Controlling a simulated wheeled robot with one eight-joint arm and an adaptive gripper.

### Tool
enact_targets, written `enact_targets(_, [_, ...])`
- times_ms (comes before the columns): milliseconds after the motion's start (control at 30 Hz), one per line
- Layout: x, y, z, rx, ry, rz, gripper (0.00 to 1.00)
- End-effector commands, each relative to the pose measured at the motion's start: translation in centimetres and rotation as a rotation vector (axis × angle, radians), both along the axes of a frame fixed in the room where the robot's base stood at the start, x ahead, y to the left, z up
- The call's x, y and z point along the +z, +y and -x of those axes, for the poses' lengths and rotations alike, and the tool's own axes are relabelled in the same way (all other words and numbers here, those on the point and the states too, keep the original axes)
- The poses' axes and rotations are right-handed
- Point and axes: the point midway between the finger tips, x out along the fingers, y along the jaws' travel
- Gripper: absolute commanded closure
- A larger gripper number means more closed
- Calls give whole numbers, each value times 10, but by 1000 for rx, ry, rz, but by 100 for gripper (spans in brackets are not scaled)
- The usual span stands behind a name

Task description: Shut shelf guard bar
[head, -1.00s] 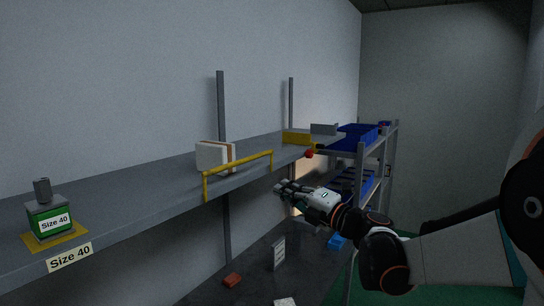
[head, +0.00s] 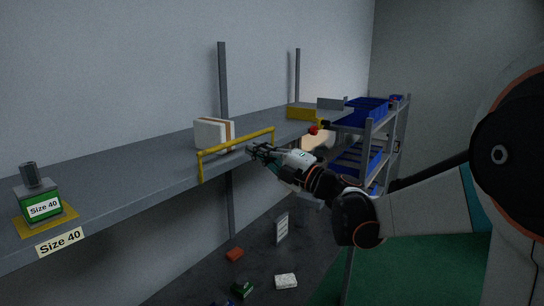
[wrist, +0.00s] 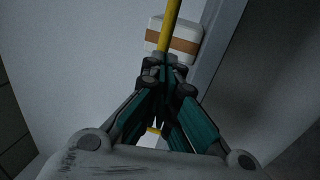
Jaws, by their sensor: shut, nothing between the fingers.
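The yellow guard bar (head: 236,141) runs along the front edge of the grey shelf (head: 130,172), with a short post at its left end. It also shows in the wrist view (wrist: 171,22), where it runs from the top edge down to my fingertips. My gripper (head: 252,148) is at the front of the bar, right of its middle. In the wrist view my gripper (wrist: 165,62) is shut, with its tips overlapping the bar. I cannot tell whether they touch it.
A white box with a brown band (head: 214,133) sits on the shelf behind the bar. A red knob (head: 313,130) is at the shelf's far end. A rack with blue bins (head: 368,110) stands beyond.

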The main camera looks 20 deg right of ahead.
Motion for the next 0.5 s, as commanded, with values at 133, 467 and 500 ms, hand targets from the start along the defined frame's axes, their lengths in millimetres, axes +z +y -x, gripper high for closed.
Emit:
enact_targets(133, [5,11,-15,1,0,-1,100])
enact_targets(467, [7,17,-23,0,1,-1,100])
enact_targets(500, [7,17,-23,0,0,0,100])
